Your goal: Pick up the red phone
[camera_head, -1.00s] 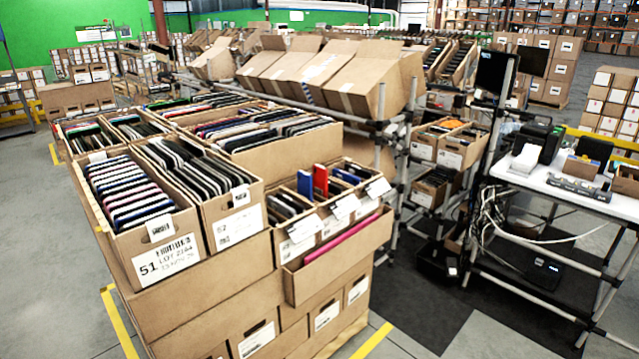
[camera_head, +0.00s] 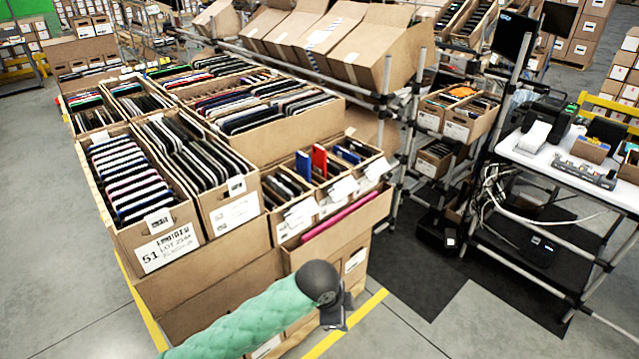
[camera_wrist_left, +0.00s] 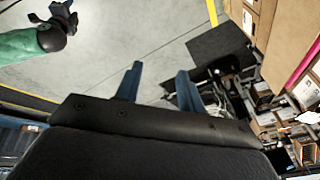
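The red phone (camera_head: 319,162) stands upright in a small carton (camera_head: 331,207) of the front row, poking above its neighbours. A blue phone (camera_head: 303,165) stands just left of it. My left gripper (camera_head: 343,318) is in front of and below these cartons, apart from the phone. In the left wrist view its two fingers (camera_wrist_left: 158,88) are spread with nothing between them. The red phone is not discernible there. My right gripper (camera_wrist_left: 62,12) shows only at the top left of the left wrist view, over bare floor; its finger gap is unclear.
A long pink item (camera_head: 340,215) lies in the front carton (camera_head: 375,213). Cartons of dark devices (camera_head: 175,225) stand left. A rack with tilted cartons (camera_head: 385,50) is behind; a white bench (camera_head: 600,180) is right. Floor in front is free.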

